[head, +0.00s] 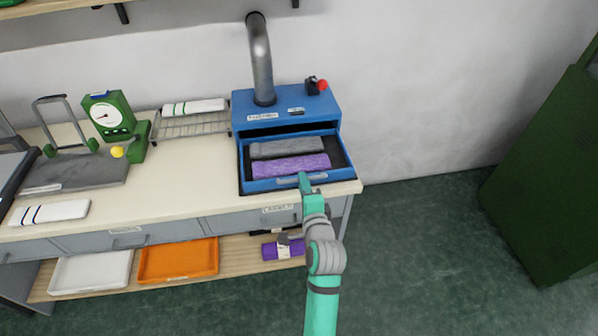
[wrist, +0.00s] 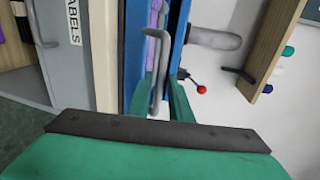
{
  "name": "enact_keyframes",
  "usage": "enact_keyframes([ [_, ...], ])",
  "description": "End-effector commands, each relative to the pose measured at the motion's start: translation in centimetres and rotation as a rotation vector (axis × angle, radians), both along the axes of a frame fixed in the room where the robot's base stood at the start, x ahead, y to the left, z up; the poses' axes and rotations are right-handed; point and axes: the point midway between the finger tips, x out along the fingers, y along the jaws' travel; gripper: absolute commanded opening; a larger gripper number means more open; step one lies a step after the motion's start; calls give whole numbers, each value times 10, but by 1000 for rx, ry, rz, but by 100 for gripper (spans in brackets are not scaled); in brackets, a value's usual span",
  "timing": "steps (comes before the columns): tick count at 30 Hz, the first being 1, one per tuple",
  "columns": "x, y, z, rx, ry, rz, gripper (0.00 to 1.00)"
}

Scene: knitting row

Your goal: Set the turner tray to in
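The turner (head: 285,107) is a blue box with a grey pipe on top, standing on the right end of the counter. Its blue tray (head: 246,177) is pulled out towards me and holds a grey roll (head: 287,148) and a purple roll (head: 291,166). A grey bar handle (head: 287,181) is on the tray's front; it also shows in the wrist view (wrist: 159,60). My gripper (head: 304,180) is at the right part of this handle. In the wrist view my gripper's fingers (wrist: 161,100) stand apart on either side of the handle. Contact is unclear.
A red-knobbed lever (head: 318,86) is on the turner's top right. A wire rack (head: 190,122) with a white roll stands left of it, then a green dial scale (head: 108,116). Grey drawers are below the counter. Floor to the right is clear up to a green cabinet (head: 550,170).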

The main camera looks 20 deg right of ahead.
Motion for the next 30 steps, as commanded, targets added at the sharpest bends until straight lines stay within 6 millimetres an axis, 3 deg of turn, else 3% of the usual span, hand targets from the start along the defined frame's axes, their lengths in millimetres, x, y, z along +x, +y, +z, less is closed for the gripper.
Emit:
enact_keyframes([
  [6, 37, -7, -7, 0, 0, 4, 18],
  [12, 57, -12, -12, -1, 0, 2, 18],
  [24, 62, -13, -13, -2, 0, 2, 18],
  [27, 62, -13, -13, -2, 0, 2, 0],
  [30, 62, -13, -13, -2, 0, 2, 0],
])
